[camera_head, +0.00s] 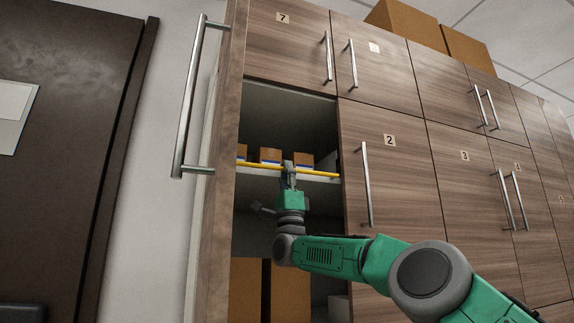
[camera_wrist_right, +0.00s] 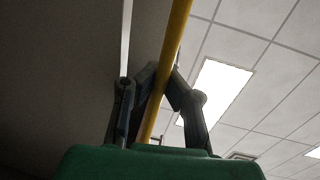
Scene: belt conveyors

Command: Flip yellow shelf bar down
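The yellow shelf bar (camera_head: 325,174) runs across the front of a shelf inside the open cabinet, just ahead of several small boxes. My right gripper (camera_head: 288,168) is at the middle of the bar, reaching up from below. In the right wrist view the bar (camera_wrist_right: 172,50) passes between the two fingers (camera_wrist_right: 163,82). The fingertips close in on it from both sides and appear to grip it. The exact contact is dark and partly hidden. My left gripper is in neither view.
The shelf (camera_head: 260,173) holds small brown boxes (camera_head: 271,156). Larger cardboard boxes (camera_head: 290,290) stand below it. The open cabinet door (camera_head: 215,200) with a long handle (camera_head: 187,100) is at the left. Closed door 2 (camera_head: 390,200) bounds the opening at the right.

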